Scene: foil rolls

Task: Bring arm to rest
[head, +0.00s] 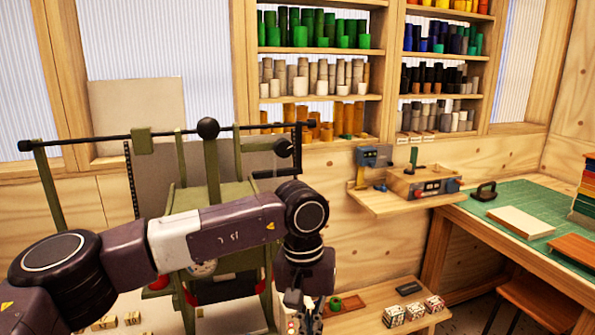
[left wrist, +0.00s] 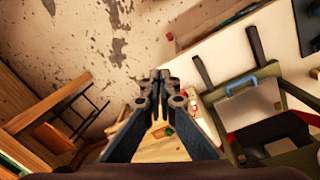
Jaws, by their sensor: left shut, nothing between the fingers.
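My left arm comes in from the left in the head view and bends down at its wrist. My left gripper (head: 309,312) points downward near the bottom middle, in front of the green machine (head: 232,195). In the left wrist view my left gripper (left wrist: 160,80) has its fingers together with nothing held between them. Below it is a small wooden surface with a green ring-shaped item, which also shows in the head view as a green roll (head: 335,303) just right of the gripper. My right gripper is in neither view.
A wall shelf (head: 330,98) holds several coloured rolls. A small wooden wall ledge (head: 399,205) carries devices. A workbench with a green mat (head: 530,205) stands at the right. A low board (head: 395,300) with several small patterned boxes (head: 415,308) lies right of the gripper.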

